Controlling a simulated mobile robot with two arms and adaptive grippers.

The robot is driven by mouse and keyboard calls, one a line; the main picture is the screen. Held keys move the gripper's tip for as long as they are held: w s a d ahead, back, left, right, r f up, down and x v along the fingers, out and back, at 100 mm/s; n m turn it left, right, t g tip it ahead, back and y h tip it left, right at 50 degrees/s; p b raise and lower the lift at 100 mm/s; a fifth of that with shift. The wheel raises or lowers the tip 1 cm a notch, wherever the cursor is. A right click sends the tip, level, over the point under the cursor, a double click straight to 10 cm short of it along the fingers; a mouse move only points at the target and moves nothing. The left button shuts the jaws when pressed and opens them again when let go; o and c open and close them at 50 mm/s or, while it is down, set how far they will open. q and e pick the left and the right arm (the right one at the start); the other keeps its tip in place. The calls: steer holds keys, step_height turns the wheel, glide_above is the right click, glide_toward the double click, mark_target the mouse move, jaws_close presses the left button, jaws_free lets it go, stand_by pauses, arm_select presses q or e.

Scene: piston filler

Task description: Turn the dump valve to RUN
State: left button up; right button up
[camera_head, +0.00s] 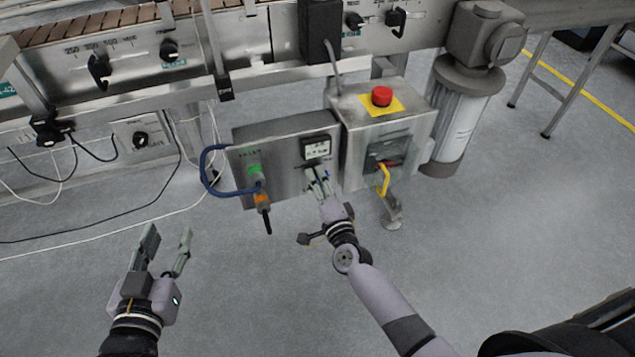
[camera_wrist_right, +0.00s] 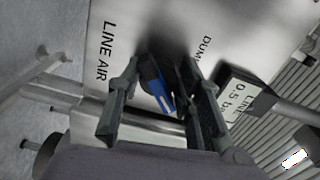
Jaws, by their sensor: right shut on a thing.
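The dump valve handle (camera_wrist_right: 158,90) shows as a blue lever with a pale mark in the right wrist view, beside the lettering "DUMP", which is partly cut off. My right gripper (camera_wrist_right: 163,88) has its fingers on either side of this handle and is shut on it. In the head view my right gripper (camera_head: 320,182) reaches the lower right of the steel panel (camera_head: 285,148), below a small gauge (camera_head: 316,147), and largely hides the valve. The RUN mark cannot be read. My left gripper (camera_head: 168,246) is open and empty above the floor at lower left.
A blue hose (camera_head: 206,172) loops on the panel's left, near an orange-collared fitting (camera_head: 262,199). To the right stands a steel box (camera_head: 375,130) with a red button (camera_head: 382,96) and yellow handle (camera_head: 383,180). The conveyor runs behind. Floor in front is mostly clear.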

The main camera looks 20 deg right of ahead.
steer(key=shift+w+d+r, duration=0.1)
steer(key=shift+d, duration=0.15)
steer(key=o, duration=1.1)
steer(key=shift+o, duration=0.6)
steer(key=shift+a, duration=0.1)
steer(key=shift+s, duration=0.2)
steer(key=s, duration=1.1)
steer(key=shift+s+d, duration=0.2)
steer(key=shift+s, duration=0.2)
